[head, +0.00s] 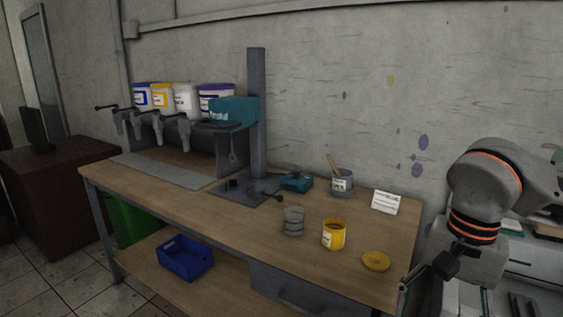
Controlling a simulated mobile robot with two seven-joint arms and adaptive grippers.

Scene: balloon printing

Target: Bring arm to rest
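My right arm (487,200) is at the right of the head view, bent, off the right end of the workbench (190,205). Its gripper (418,283) points down and left near the bench's right edge. The gripper is dark and partly cut off, so its fingers are hard to make out. I see nothing clearly held in it. My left arm and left gripper are not in the head view.
On the bench stand a yellow can (334,234), its yellow lid (376,261), a glass jar (293,221), a grey pot (342,182) and a white card (385,202). A mixer stand (257,115) rises behind. A blue crate (185,258) sits on the lower shelf.

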